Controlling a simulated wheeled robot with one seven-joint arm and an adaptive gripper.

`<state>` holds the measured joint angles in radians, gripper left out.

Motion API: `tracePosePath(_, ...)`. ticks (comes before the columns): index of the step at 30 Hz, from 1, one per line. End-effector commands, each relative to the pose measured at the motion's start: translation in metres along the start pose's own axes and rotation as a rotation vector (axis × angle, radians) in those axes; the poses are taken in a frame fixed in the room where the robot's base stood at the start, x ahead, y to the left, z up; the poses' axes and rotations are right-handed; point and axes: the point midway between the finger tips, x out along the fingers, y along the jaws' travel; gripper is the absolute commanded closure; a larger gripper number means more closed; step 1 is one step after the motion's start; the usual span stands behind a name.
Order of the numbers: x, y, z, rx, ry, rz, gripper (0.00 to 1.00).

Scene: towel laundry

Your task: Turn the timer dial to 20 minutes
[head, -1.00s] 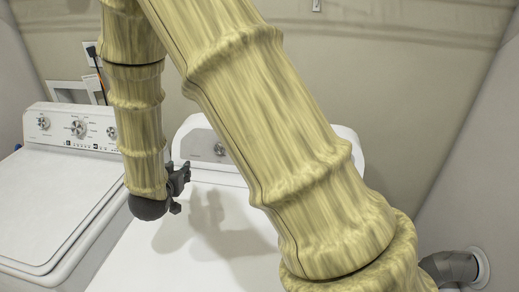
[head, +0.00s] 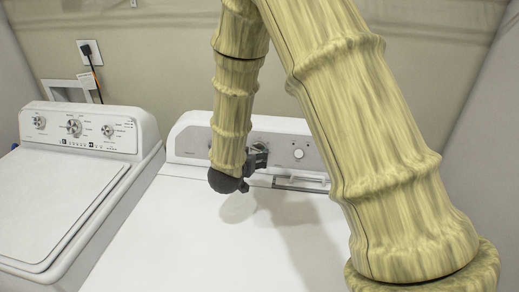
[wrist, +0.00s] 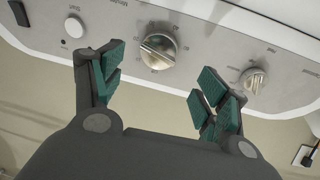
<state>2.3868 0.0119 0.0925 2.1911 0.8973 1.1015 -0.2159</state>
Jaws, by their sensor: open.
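The silver timer dial (wrist: 158,51), ringed by printed numbers, is on the dryer's control panel near the top middle of the wrist view. My gripper (wrist: 160,78) is open, with green finger pads spread to the left and right of the dial's line. The pads appear empty and apart from the dial. In the head view my gripper (head: 259,157) is in front of the panel, and my arm and gripper hide the dial there. The dial's exact pointer setting is too small to read.
A second dial (wrist: 254,80) and a round white Start knob (wrist: 74,27) flank the timer dial. The dryer's white top (head: 180,235) is clear. A washer (head: 70,205) stands at left. A wall outlet (head: 90,52) with a plug is behind.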

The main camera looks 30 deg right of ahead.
Motion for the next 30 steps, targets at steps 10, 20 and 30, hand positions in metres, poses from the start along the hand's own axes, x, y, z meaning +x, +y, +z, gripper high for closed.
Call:
tracePosePath(10, 0.05, 0.002, -0.001, 0.001, -0.001, 0.003, 0.26)
tracePosePath(20, 0.069, 0.002, -0.001, 0.0, 0.001, 0.002, 0.26)
tracePosePath(30, 0.07, 0.002, 0.0, 0.0, 0.001, 0.002, 0.42)
